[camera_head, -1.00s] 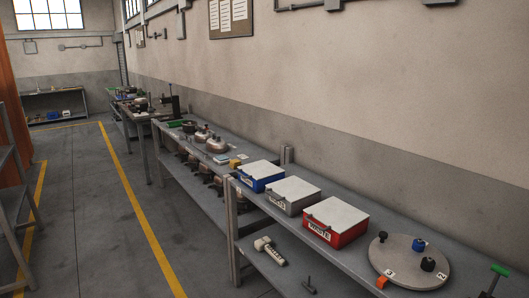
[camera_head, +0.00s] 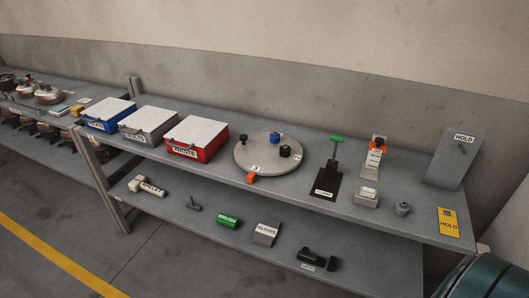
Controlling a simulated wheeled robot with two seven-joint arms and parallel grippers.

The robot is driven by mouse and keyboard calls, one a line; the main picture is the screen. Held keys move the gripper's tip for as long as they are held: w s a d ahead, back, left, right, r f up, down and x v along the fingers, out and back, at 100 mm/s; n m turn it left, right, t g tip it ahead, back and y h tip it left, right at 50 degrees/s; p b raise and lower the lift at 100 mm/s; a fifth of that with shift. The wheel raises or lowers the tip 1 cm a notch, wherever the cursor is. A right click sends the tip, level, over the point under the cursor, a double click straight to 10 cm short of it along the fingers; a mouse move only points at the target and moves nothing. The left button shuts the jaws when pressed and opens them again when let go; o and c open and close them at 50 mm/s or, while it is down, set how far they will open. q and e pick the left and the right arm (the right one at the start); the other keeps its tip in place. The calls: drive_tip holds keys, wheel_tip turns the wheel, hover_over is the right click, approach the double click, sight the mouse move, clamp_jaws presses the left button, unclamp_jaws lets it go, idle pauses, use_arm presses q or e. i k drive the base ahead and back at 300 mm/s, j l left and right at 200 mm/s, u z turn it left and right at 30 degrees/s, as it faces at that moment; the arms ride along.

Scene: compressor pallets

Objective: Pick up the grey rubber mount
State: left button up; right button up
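A small grey round piece with a raised top (camera_head: 402,208) stands on the bench top towards the right end. It looks like the grey rubber mount, though it is small in the picture. It stands apart from its neighbours, right of a small grey labelled box (camera_head: 366,197) and left of a yellow HOLD card (camera_head: 448,222). Neither of my grippers is in view.
A round turntable (camera_head: 262,165) carries black and blue knob-like pieces. Blue (camera_head: 108,115), grey (camera_head: 148,125) and red (camera_head: 196,138) lidded boxes stand left of it. A green-handled clamp (camera_head: 329,177) and a grey HOLD bin (camera_head: 456,158) stand to its right. The lower shelf holds tools.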

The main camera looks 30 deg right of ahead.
sight(402, 207)
drive_tip(key=z, duration=2.1)
